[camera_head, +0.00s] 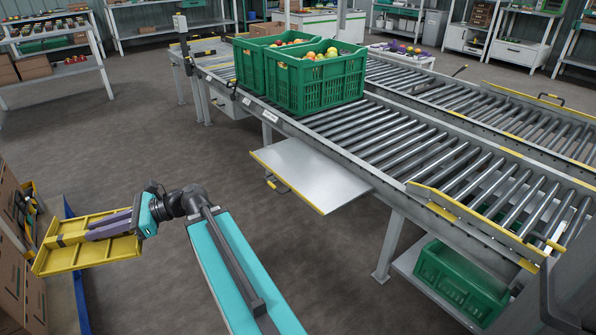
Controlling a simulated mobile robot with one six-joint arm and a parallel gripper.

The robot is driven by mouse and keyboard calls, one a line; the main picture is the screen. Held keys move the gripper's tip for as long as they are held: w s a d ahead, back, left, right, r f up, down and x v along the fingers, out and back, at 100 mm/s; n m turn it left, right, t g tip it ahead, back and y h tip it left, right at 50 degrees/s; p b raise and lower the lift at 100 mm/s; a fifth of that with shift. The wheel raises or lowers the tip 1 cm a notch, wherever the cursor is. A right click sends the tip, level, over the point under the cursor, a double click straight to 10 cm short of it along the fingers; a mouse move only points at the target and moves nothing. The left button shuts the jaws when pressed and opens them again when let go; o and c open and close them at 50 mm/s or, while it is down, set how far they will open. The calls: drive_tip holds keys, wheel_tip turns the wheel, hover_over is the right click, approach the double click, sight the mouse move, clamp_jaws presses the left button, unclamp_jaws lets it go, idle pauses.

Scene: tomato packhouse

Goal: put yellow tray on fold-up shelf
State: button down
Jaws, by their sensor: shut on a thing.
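The yellow tray (92,252) is at the lower left, held out at the end of my arm above the floor. My gripper (85,233) is shut on the tray, with its purple fingers lying across it. The fold-up shelf (310,172) is a grey metal plate with yellow edging, sticking out level from the near side of the roller conveyor. Its top is bare. The tray is well to the left of the shelf and apart from it.
Two green crates (318,88) with tomatoes stand on the roller conveyor (430,150). Another green crate (458,283) sits on a low shelf under the conveyor. Cardboard boxes (20,260) stand at the left edge, close to the tray. The floor between tray and shelf is clear.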

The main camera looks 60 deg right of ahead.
drive_tip(key=d+m+t+h+p, duration=0.2)
drive_tip(key=d+m+t+h, duration=0.15)
drive_tip(key=d, duration=1.15)
drive_tip(key=m+t+h+p, duration=0.2)
drive_tip(key=m+h+p, duration=0.5)
drive_tip(key=m+h, duration=0.6)
hover_over(303, 195)
wheel_tip(303, 195, down, 7)
drive_tip(key=shift+s+f+n+h, duration=0.1)
drive_tip(key=shift+n+h, duration=0.75)
drive_tip(key=shift+n, duration=0.2)
